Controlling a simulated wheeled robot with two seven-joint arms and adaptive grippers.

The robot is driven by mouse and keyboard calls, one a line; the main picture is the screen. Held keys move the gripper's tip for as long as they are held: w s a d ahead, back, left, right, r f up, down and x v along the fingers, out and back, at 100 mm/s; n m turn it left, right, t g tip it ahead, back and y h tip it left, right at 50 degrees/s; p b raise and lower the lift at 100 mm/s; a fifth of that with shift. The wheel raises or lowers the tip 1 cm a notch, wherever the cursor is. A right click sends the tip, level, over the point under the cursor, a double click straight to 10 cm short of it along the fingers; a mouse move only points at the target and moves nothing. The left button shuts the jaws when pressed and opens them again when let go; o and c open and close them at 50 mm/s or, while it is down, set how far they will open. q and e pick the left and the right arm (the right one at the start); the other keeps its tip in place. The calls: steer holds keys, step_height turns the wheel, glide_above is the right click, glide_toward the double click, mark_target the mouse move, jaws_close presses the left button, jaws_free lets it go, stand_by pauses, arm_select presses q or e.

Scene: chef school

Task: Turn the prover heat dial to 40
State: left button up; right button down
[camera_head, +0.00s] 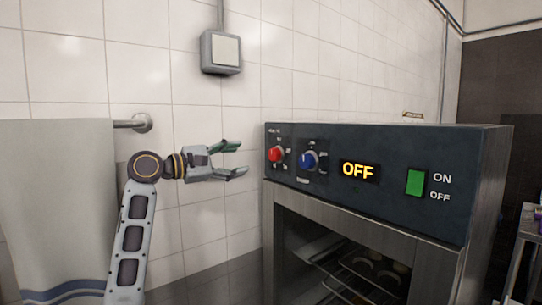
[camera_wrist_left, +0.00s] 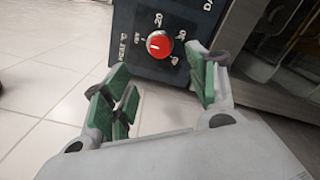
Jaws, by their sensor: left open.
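The prover (camera_head: 320,236) has a dark control panel at its top. A red dial (camera_head: 276,154) sits at the panel's left end, with a blue dial (camera_head: 308,160) to its right. A display (camera_head: 358,170) reads OFF in yellow. A green switch (camera_head: 415,183) is beside ON and OFF labels. My left gripper (camera_head: 238,159) is open and empty, left of the red dial and apart from it. In the left wrist view the red dial (camera_wrist_left: 159,44) shows beyond the open green-padded fingers (camera_wrist_left: 165,105), with numbers printed around it. My right gripper is not in view.
A towel (camera_head: 60,200) hangs from a wall rail (camera_head: 140,123) at left. A grey wall box (camera_head: 221,52) is above my gripper. Racks with several dark items (camera_head: 375,265) show inside the prover. Tiled wall lies behind my gripper.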

mark_target(272, 155)
arm_select(q)
steer(key=p+x, duration=0.3)
steer(key=x, duration=0.7)
steer(key=shift+w+d+r, duration=0.1)
steer(key=shift+d, duration=0.05)
steer(key=shift+p+x, duration=0.35)
steer(key=shift+x, duration=0.85)
steer(key=c, duration=1)
steer(key=shift+c, duration=0.2)
